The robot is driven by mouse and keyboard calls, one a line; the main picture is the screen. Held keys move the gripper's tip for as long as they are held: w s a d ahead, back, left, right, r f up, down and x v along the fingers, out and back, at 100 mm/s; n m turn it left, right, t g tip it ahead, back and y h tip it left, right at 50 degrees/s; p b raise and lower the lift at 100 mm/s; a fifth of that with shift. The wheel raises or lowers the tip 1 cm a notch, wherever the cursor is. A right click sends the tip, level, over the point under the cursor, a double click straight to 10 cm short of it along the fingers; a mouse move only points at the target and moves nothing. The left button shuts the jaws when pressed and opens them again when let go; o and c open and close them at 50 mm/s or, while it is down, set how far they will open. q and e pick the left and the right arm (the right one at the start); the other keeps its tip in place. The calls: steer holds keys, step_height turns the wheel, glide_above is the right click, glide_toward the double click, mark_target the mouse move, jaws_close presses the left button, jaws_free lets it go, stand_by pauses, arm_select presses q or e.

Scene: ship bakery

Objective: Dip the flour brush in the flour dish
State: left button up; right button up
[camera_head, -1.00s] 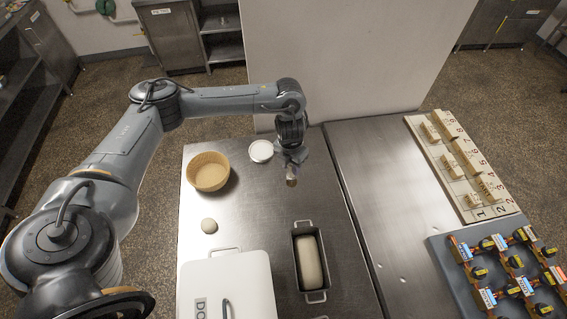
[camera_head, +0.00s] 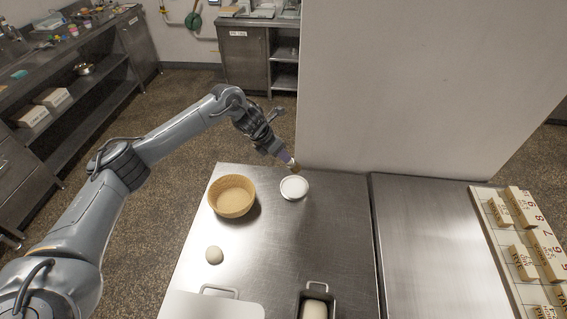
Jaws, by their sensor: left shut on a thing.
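The flour dish (camera_head: 294,188) is a small round white dish near the back edge of the steel table. My left gripper (camera_head: 279,149) is shut on the flour brush (camera_head: 292,166), whose brownish tip points down and to the right. In the picture the tip shows just above the dish's far rim; I cannot tell whether it touches the dish. The gripper fingers are small and partly hidden by the wrist. My right gripper is not in view.
A round tan basket (camera_head: 232,196) stands left of the dish. A dough ball (camera_head: 214,255), a white lid or box (camera_head: 211,305) and a loaf tin (camera_head: 318,300) lie nearer. A pale wall panel (camera_head: 420,90) rises behind the table. The table's middle is clear.

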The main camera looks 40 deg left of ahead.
arm_select(q)
steer(key=f, duration=0.1)
steer(key=f+t, duration=0.1)
steer(key=shift+s+f+b, duration=0.4)
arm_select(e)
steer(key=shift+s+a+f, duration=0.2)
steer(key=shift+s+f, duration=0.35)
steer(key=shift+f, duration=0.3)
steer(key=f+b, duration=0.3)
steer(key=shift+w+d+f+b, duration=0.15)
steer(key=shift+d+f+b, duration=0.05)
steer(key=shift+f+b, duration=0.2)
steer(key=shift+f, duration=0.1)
arm_select(q)
step_height(320, 180, down, 6)
steer(key=shift+r, duration=0.2)
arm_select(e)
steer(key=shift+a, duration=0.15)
arm_select(q)
steer(key=shift+f+b, duration=0.35)
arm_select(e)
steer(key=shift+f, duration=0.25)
arm_select(q)
steer(key=shift+f+b, duration=0.3)
steer(key=shift+f, duration=0.1)
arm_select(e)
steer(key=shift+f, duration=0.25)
